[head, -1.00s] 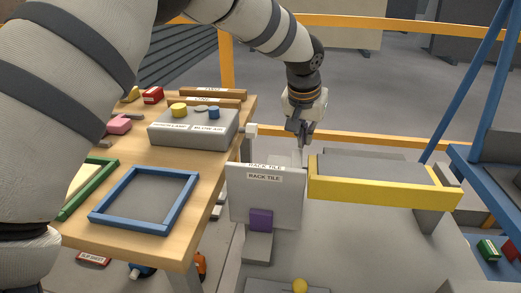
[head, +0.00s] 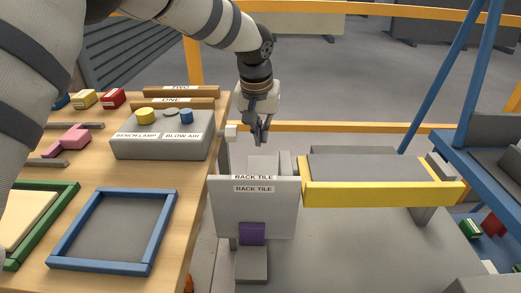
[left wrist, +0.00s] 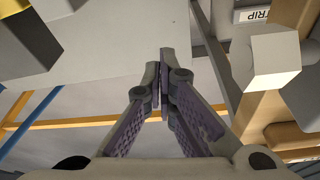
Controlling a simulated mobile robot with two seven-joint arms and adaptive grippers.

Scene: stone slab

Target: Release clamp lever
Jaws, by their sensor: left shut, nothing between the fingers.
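My left gripper (head: 259,141) hangs fingers down behind the rack tile panel (head: 255,215) in the head view. Its fingers are shut with nothing between them, and the closed tips also show in the left wrist view (left wrist: 163,60). No part is labelled as a clamp lever, and I cannot tell for sure which part it is. A small white block (head: 231,131) on a grey post stands just left of the gripper, apart from it; what looks like the same block is at the right of the left wrist view (left wrist: 275,62). A purple block (head: 252,234) sits at the panel's lower front.
A grey control box (head: 160,148) with yellow and blue knobs stands on the wooden bench at left. A blue frame (head: 112,230) and green frame (head: 42,228) lie before it. A yellow-fronted grey block (head: 383,194) stands right of the panel. An orange rail (head: 330,127) runs behind.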

